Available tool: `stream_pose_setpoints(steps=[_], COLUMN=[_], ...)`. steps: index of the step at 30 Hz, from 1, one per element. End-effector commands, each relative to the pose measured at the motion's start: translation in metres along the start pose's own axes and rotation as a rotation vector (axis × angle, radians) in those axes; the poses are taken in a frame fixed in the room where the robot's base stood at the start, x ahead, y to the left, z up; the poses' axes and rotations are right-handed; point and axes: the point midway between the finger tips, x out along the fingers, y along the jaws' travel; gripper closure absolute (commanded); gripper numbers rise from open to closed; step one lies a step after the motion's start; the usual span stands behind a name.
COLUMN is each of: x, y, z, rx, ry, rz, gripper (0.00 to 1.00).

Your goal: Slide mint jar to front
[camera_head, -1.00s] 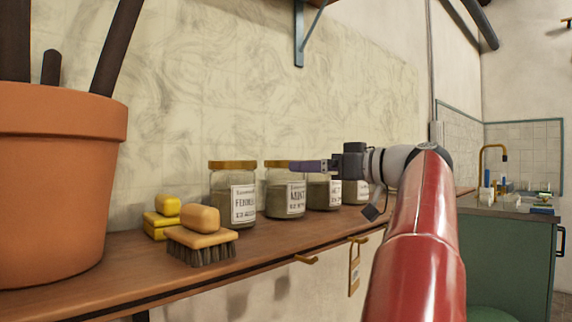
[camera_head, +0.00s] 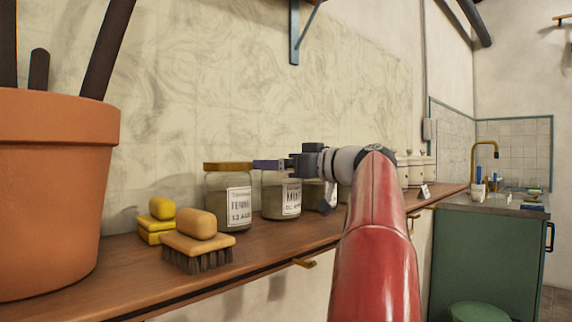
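The mint jar (camera_head: 270,203), a glass jar with a white label reading "MINT", stands upright on the wooden shelf (camera_head: 275,240), second from the left in a row. My gripper (camera_head: 258,165) reaches in from the right, its purple fingers pointing left at the height of the mint jar's lid. The fingers and gripper body cover the lid in this view. I cannot tell whether they touch it. The fingers show side-on as one bar, so their gap is hidden.
The fennel jar (camera_head: 216,203) with a gold lid stands left of the mint jar. Another jar (camera_head: 312,196) stands close on its right, partly behind my gripper.

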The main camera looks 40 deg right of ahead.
Motion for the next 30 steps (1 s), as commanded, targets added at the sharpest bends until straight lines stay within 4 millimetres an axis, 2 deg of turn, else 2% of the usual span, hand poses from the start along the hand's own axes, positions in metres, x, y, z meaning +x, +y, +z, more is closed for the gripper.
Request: stream_pose_setpoints(steps=[2, 12, 14, 30], x=[0.0, -0.001, -0.001, -0.018], y=[0.0, 0.0, 0.0, -0.003], z=[0.0, 0.0, 0.0, 0.001], rx=[0.0, 0.0, 0.0, -0.001], ry=[0.0, 0.0, 0.0, 0.0], rz=[0.0, 0.0, 0.0, 0.001], gripper=[0.01, 0.46, 0.52, 0.52])
